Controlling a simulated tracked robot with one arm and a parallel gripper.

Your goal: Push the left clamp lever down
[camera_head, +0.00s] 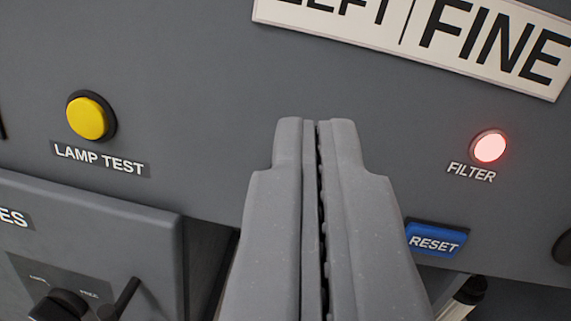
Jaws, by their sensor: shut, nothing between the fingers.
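My gripper (317,128) is shut and empty, its two grey fingers side by side and pointing up the picture in front of a grey panel (215,75). No lever in view is labelled as the left clamp lever. A short dark lever-like part (124,298) shows at the lower left, beside a black knob (62,305). A dark-ended rod (468,290) shows partly at the lower right, and I cannot tell what it is. My fingers hide the middle of the panel's lower edge.
A yellow LAMP TEST button (87,117) is left of my fingers. A lit red FILTER lamp (488,147) and a blue RESET button (435,239) are to the right. A cut-off sign (425,35) reads LEFT and FINE. A lower grey box (95,225) stands at the lower left.

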